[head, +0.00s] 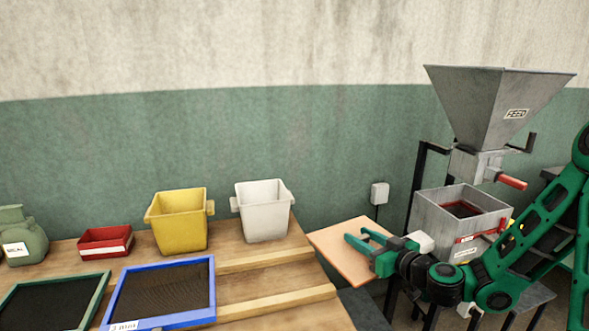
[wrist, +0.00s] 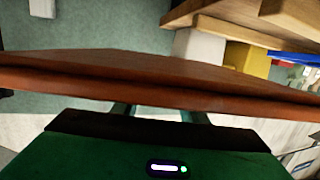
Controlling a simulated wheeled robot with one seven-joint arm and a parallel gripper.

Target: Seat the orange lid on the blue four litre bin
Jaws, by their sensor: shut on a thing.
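A flat square orange panel, which looks like the orange lid (head: 343,258), is held by my gripper (head: 357,238) to the right of the workbench. The green fingers lie across its right part in the head view. In the wrist view the lid (wrist: 160,70) shows as a long reddish-brown edge across the picture, just in front of the fingers (wrist: 160,112). It appears clear of the bench, but its height is hard to tell. I see no blue bin in either view.
The wooden workbench (head: 270,311) holds a white bin (head: 264,212), a yellow bin (head: 180,222), a red tray (head: 105,241), a blue-framed sieve (head: 160,290), a green-framed sieve (head: 53,304) and a green jug (head: 24,238). A grey feed hopper (head: 485,105) stands right of my gripper.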

